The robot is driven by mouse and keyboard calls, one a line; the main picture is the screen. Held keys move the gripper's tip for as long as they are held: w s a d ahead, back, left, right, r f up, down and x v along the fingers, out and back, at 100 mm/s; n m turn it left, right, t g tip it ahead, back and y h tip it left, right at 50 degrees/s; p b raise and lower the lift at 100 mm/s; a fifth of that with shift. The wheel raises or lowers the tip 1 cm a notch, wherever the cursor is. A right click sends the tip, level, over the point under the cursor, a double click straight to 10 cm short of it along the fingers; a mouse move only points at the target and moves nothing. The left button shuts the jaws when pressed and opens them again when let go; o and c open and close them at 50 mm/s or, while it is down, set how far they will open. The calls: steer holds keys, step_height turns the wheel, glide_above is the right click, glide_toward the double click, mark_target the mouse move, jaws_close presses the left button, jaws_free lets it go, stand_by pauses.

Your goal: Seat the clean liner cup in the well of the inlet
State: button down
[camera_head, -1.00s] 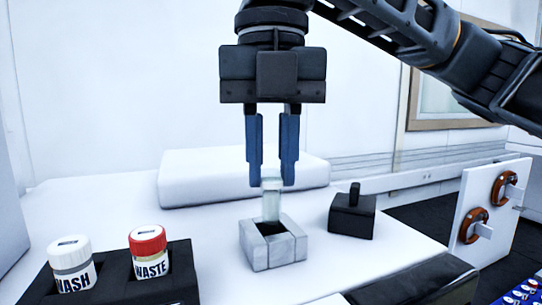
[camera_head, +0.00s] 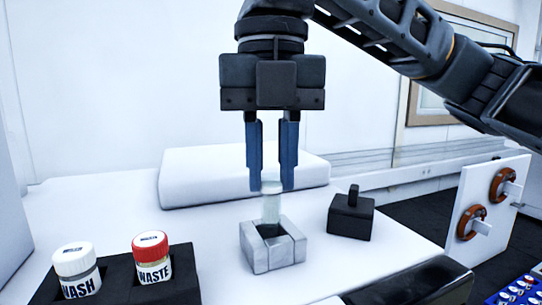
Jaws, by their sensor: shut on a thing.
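The clean liner cup (camera_head: 271,208) is a pale, translucent tube, upright between the fingertips of my gripper (camera_head: 271,187). My gripper points straight down and is shut on the upper part of the cup. The inlet (camera_head: 259,254) is a grey block with a dark square well in its top, directly below the cup. The cup's lower end shows at the well's opening. I cannot tell whether it is inside the well or just above it. The fingertips are above the block and apart from it.
A black block with a knob (camera_head: 350,215) stands right of the inlet. A black rack (camera_head: 185,284) at front left holds a WASH jar (camera_head: 75,270) and a red-capped WASTE jar (camera_head: 152,260). A white slab (camera_head: 215,185) lies behind.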

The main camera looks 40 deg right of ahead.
steer(key=shift+f, duration=0.15)
stand_by(0.3)
steer(key=shift+f+b, duration=0.55)
steer(key=shift+f, duration=0.45)
steer(key=shift+f, duration=0.15)
steer(key=shift+f, duration=0.3)
steer(key=shift+c, duration=2.4)
jaws_free()
